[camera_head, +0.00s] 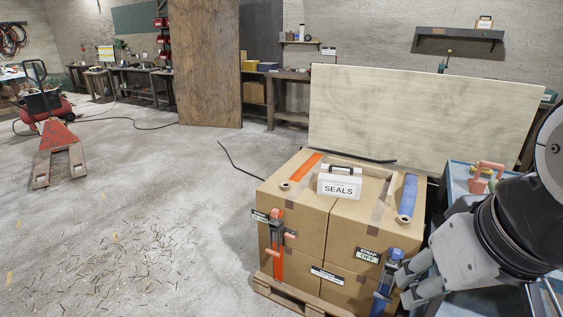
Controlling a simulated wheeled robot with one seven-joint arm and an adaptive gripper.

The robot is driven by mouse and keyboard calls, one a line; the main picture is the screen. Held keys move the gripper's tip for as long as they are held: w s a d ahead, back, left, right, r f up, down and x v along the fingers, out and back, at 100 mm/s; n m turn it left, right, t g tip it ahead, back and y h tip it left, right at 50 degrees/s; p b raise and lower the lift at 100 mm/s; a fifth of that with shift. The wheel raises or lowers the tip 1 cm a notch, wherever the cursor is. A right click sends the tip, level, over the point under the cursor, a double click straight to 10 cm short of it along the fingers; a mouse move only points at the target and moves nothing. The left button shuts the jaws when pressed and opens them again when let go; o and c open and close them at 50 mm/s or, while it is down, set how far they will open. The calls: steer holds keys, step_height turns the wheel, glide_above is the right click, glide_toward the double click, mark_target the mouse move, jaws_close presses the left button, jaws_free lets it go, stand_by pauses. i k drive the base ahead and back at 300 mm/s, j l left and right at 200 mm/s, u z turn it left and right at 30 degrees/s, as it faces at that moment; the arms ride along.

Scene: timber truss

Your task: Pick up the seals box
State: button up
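The seals box (339,183) is a small white box with a dark handle on top and the word SEALS on its front. It stands upright on top of a stack of cardboard boxes (295,225). My gripper (402,288) is at the lower right, in front of the right side of the stack and lower than the seals box. It is apart from the seals box. Its grey fingers point left, and I see no object between them, but their opening is hard to judge from this angle.
An orange strap (303,166) and a blue strap (408,196) lie on the stack beside the seals box. The stack rests on a wooden pallet (285,295). A large pale panel (420,115) stands behind. A blue cart (458,178) is right. Floor at left is mostly open, with scattered debris.

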mark_target(334, 179)
steer(key=i+j+u, duration=0.2)
steer(key=i, duration=0.7)
steer(key=i+j+z, duration=1.25)
steer(key=i+j, duration=0.1)
steer(key=j, duration=0.05)
